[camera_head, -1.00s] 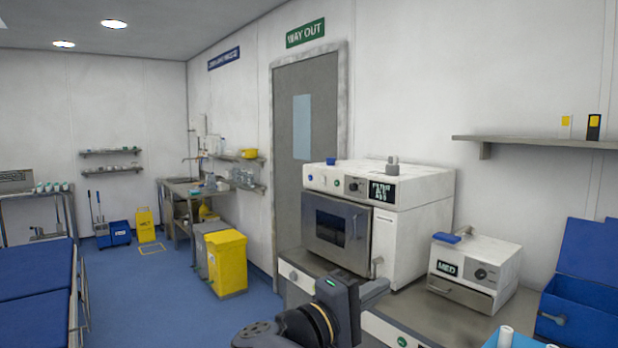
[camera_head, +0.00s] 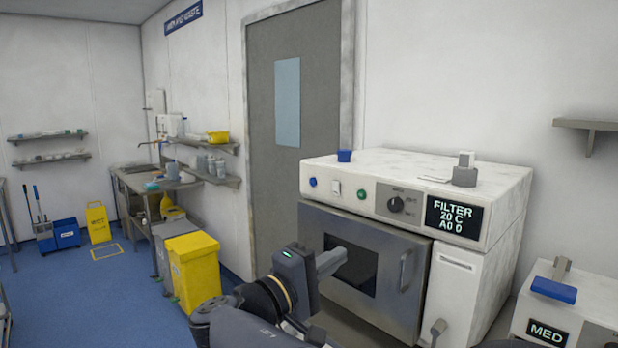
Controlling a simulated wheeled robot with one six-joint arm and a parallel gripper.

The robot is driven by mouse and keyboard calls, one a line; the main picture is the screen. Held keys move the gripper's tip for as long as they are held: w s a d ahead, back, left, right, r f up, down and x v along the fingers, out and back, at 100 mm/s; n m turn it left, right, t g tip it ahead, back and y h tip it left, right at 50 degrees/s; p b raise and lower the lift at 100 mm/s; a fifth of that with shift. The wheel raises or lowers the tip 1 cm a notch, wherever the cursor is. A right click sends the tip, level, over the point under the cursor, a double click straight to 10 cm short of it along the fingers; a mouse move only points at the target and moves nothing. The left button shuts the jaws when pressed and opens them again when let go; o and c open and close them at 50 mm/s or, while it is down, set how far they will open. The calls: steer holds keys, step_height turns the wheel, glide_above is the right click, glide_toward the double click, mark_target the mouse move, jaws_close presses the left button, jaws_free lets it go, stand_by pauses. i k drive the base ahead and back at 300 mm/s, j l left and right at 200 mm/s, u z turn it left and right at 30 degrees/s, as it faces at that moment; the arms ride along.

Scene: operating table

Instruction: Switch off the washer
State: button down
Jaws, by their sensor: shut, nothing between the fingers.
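The washer (camera_head: 470,185) is a large white marbled machine with a grey front door and dark window. Its front panel carries a blue button (camera_head: 313,182), a white switch (camera_head: 335,188), a green button (camera_head: 361,195), a dark knob (camera_head: 396,204) and a lit display (camera_head: 456,217) reading "FILTER 20 C A0 0". My gripper (camera_head: 343,257) is shut and empty, in front of the door window and below the panel buttons. It appears apart from the panel; its exact gap to the door cannot be told.
A smaller white unit marked MED (camera_head: 562,318) stands at the lower right. A blue cap (camera_head: 344,155) and a grey fitting (camera_head: 465,170) sit on the washer's top. A yellow bin (camera_head: 192,270) stands left of my arm. Open blue floor lies at the far left.

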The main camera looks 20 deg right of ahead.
mark_target(336, 184)
steer(key=i+l, duration=0.1)
steer(key=i, duration=0.4)
steer(key=i+l, duration=0.1)
steer(key=i, duration=0.4)
